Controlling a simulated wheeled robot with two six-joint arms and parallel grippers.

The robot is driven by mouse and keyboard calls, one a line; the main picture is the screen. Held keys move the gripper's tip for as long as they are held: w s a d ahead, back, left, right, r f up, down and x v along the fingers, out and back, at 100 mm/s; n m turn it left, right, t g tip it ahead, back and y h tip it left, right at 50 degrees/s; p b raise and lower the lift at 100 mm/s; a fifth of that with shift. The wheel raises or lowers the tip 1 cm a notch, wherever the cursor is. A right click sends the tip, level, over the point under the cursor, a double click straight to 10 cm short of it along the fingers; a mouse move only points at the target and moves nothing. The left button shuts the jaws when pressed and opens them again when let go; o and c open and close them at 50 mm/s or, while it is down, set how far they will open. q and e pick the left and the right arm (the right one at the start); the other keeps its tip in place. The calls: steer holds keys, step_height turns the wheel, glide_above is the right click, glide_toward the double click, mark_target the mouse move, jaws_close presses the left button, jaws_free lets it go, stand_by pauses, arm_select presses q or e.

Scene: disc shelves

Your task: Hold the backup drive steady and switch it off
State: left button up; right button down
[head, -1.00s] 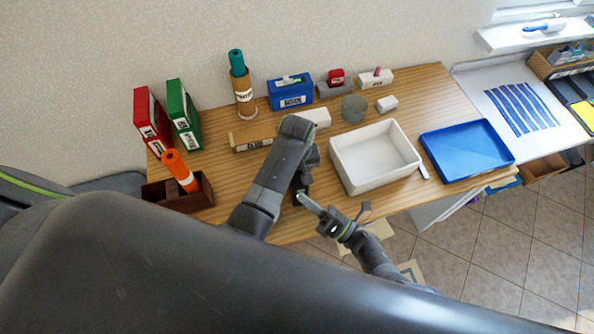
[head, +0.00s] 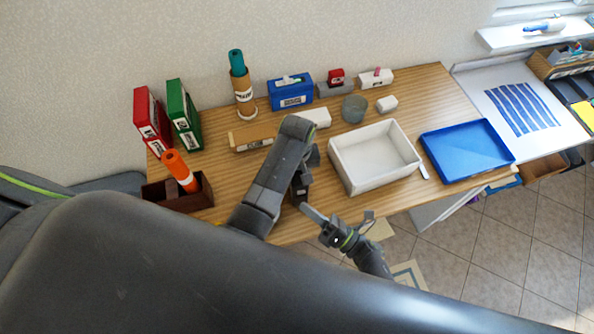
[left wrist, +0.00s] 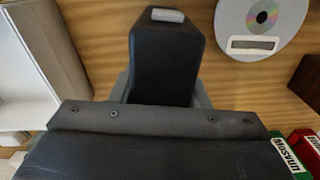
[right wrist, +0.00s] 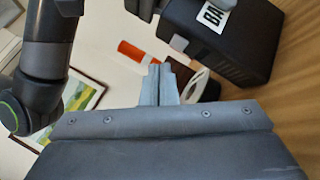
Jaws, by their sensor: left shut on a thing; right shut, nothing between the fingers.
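The backup drive is a black box (left wrist: 165,60) with a small grey switch (left wrist: 168,15) on one end, seen in the left wrist view. My left gripper (left wrist: 162,88) is shut on it, a finger on each side. In the head view my left arm mostly covers the drive (head: 299,190). In the right wrist view the drive (right wrist: 245,45) shows a partly cut-off white label, and its grey switch (right wrist: 179,43) points toward my right gripper (right wrist: 158,68). My right gripper (head: 307,210) is shut and empty, close to the switch but apparently apart. The switch's setting cannot be told.
A white bin (head: 372,182) stands right of the drive, with a blue tray (head: 467,178) beyond it. A brown box (head: 201,198) holding an orange tube (head: 180,170) is at the left. A disc (left wrist: 290,30) lies near the drive. Boxes line the back.

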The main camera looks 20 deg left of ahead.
steer(key=shift+s+d, duration=0.4)
steer(key=shift+s, duration=0.3)
steer(key=shift+s+d, duration=0.35)
steer(key=shift+s, duration=0.35)
steer(key=shift+s+d, duration=0.4)
steer(key=shift+s, duration=0.3)
arm_select(q)
steer(key=o, duration=1.3)
steer(key=shift+c, duration=0.2)
